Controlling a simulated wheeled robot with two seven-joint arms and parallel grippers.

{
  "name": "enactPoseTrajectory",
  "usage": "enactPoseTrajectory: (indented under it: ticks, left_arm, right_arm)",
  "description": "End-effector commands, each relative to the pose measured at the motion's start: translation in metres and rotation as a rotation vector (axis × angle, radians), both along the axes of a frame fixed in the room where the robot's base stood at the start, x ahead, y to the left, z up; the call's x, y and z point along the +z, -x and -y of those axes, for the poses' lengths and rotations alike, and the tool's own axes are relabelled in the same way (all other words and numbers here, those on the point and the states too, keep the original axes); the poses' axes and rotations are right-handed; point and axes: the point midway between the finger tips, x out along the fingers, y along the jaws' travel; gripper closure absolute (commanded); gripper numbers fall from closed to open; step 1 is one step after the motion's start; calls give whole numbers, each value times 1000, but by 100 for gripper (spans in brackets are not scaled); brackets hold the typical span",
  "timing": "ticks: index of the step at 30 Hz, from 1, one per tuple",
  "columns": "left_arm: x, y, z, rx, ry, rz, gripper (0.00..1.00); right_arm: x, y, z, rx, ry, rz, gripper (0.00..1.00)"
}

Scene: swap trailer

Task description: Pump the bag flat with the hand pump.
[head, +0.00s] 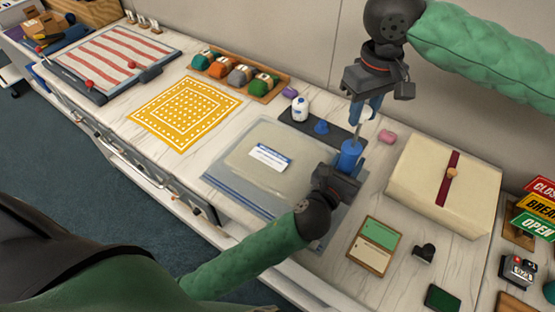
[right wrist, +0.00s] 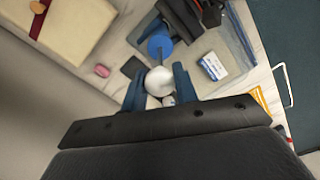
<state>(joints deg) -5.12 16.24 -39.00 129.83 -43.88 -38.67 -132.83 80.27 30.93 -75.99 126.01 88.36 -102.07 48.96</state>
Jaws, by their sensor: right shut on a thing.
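The clear bag (head: 240,150) lies on the counter with a white and blue label on top; its middle looks raised and puffed. The blue hand pump (head: 349,158) stands upright at the bag's right edge, with a thin rod and a white knob on top. My right gripper (head: 368,108) is above the pump, shut on the white knob (right wrist: 158,82), which sits between its blue fingers in the right wrist view. The rod shows between knob and pump body. My left gripper (head: 345,172) is at the pump body; its blue fingers blend with the pump, so its grip is unclear.
A cream box with a dark red strap (head: 445,183) stands right of the pump. A dark mat (head: 310,132) with a white bottle lies behind the bag. A pink block (head: 387,137) is near the wall. A yellow cloth (head: 185,112) lies left of the bag.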

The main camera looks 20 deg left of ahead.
Motion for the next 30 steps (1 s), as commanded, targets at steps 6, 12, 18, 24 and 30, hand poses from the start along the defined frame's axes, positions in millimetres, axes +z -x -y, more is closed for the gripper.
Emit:
enactPoseTrajectory:
  ticks: [6,12,18,24,30]
  left_arm:
    - [-1,0,0,0,-1,-2,93]
    - [-1,0,0,0,-1,-2,93]
    - [-1,0,0,-1,-1,-1,93]
    - [-1,0,0,-1,0,-1,93]
    - [-1,0,0,-1,0,-1,93]
  right_arm:
    - [-23,0,0,0,1,-3,84]
    - [-42,0,0,0,1,-2,84]
    - [-61,0,0,0,1,-3,84]
    - [-74,0,0,0,1,-1,84]
    - [-73,0,0,0,1,-1,55]
